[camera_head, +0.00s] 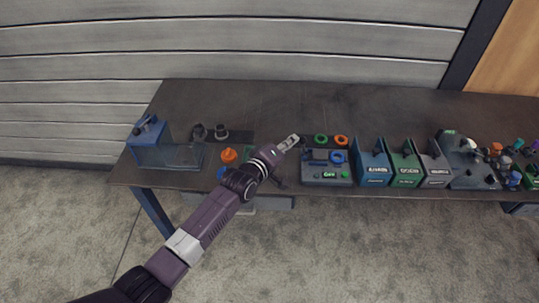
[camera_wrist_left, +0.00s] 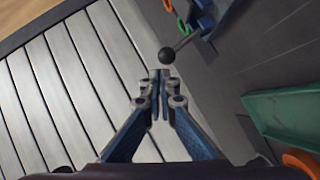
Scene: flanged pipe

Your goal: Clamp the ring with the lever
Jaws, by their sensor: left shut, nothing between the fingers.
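My left gripper (camera_head: 293,138) is over the table, just left of a grey fixture box (camera_head: 326,181). In the left wrist view, its fingers (camera_wrist_left: 158,78) are shut with nothing between them. A lever with a black ball knob (camera_wrist_left: 166,55) is just beyond the fingertips, its rod running to blue parts (camera_wrist_left: 203,18); knob and fingers look close, but I cannot tell if they touch. A blue ring (camera_head: 338,157) is on the fixture box. A green ring (camera_head: 320,139) and an orange ring (camera_head: 341,141) lie behind the box. My right gripper is out of view.
Blue (camera_head: 373,168), green (camera_head: 405,167) and grey (camera_head: 436,169) boxes stand to the right. An orange part (camera_head: 229,155) and a blue clamp-like device (camera_head: 148,130) are to the left. The table's back (camera_head: 270,105) is clear.

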